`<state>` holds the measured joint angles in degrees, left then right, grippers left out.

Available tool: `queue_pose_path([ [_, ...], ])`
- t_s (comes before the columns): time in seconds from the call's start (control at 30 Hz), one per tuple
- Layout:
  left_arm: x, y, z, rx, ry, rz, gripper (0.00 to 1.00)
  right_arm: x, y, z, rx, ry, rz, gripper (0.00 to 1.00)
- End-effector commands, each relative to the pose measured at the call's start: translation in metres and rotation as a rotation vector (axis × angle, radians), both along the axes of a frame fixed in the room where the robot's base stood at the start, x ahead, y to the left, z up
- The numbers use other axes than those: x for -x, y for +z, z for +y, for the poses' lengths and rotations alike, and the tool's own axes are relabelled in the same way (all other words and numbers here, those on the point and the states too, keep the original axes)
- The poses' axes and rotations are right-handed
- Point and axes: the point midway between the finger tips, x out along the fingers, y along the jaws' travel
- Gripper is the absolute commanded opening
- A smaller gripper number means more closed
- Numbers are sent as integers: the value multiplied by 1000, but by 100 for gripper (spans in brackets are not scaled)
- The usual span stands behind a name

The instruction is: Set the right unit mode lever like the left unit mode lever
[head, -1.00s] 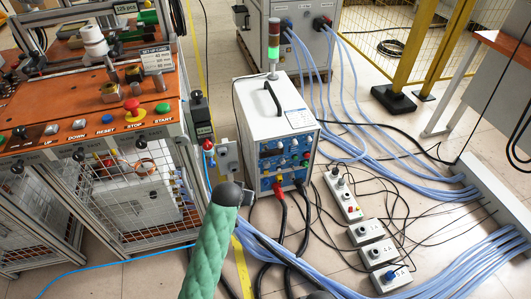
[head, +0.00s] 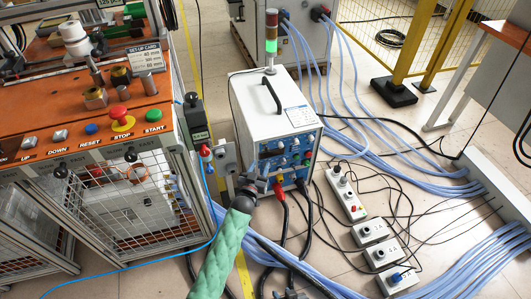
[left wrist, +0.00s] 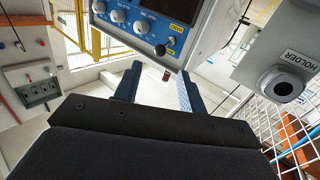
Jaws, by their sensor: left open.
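Two small black levers sit on the front edge of the orange-topped machine in the head view, each beside a "FAST" label: the left lever (head: 62,170) and the right lever (head: 130,155). I take these as the unit mode levers; their exact settings are too small to tell. My left gripper (head: 262,185), on the green arm, is at the lower front of the white heater box, well right of both levers. In the left wrist view its blue fingers (left wrist: 158,82) are apart and empty. My right gripper (head: 290,294) barely shows at the bottom edge, its jaws unclear.
The white heater box (head: 277,110) has a blue panel with knobs and a toggle (left wrist: 164,48). A grey holder (left wrist: 284,84) and wire mesh stand at the right of the wrist view.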

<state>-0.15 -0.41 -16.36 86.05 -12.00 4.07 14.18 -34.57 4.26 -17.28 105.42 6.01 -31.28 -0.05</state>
Motion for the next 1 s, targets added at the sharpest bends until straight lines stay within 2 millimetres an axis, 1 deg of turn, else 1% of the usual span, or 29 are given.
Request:
queue_pose_path([
  [0.17,-13,1,-4,12,0,1,41,0,-1,0,0,0,-1,36],
  [0.4,-45,1,-14,11,0,1,41,0,-3,0,0,0,0,36],
  [0.6,-65,0,-20,11,0,4,41,0,-4,0,0,0,0,36],
  [0.77,-73,1,-23,11,0,3,41,0,-4,0,0,0,0,36],
  [1.0,-74,1,-23,11,0,3,41,0,-4,1,-1,0,0,36],
])
